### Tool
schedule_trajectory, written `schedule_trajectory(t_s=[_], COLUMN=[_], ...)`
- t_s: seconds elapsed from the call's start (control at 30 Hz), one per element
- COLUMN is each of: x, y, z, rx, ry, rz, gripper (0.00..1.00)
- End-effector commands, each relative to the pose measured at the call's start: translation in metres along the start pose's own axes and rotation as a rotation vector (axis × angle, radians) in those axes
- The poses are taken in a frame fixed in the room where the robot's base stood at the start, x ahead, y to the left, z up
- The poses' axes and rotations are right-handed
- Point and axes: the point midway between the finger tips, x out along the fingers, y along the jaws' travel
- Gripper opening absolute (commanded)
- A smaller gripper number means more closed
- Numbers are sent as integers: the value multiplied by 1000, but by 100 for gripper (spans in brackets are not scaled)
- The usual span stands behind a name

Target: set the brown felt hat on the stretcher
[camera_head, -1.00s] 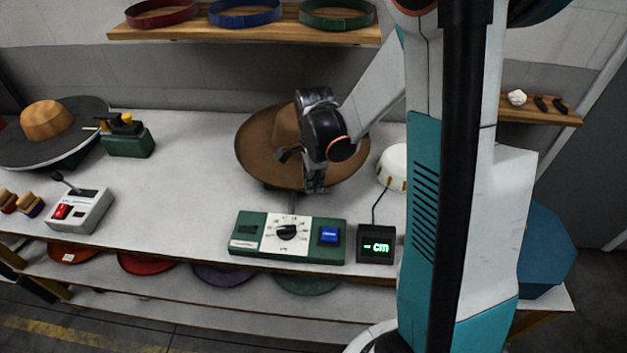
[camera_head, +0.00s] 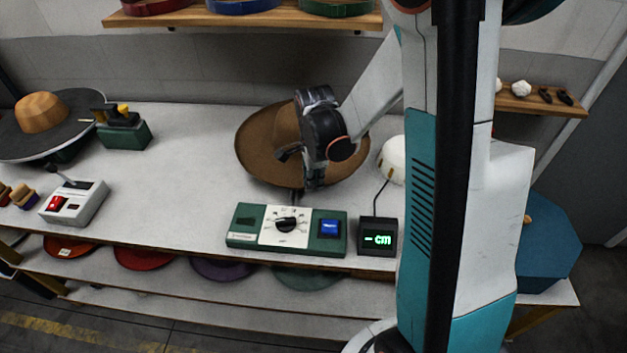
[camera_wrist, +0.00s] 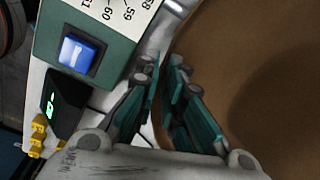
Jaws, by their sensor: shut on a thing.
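The brown felt hat (camera_head: 260,158) is crown up above the bench behind a green control box, its brim wide. My gripper (camera_head: 314,183) is shut on the near brim edge, on its right part. In the wrist view the fingers (camera_wrist: 160,100) straddle the brown brim (camera_wrist: 240,70). A thin dark stem (camera_head: 295,196) shows between the hat and the green box (camera_head: 286,230); what is under the hat is hidden. The box has a dial with numbers and a blue button. I cannot tell if the hat touches anything below.
A shelf (camera_head: 240,17) hangs behind.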

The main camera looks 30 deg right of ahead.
Motion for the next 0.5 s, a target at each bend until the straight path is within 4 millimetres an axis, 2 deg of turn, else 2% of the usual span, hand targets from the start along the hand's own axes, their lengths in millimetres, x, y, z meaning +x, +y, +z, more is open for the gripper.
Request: schedule_trajectory(t_s=[0.5], x=[10], y=[0], z=[0], rx=[0], ry=[0], rz=[0], gripper=[0])
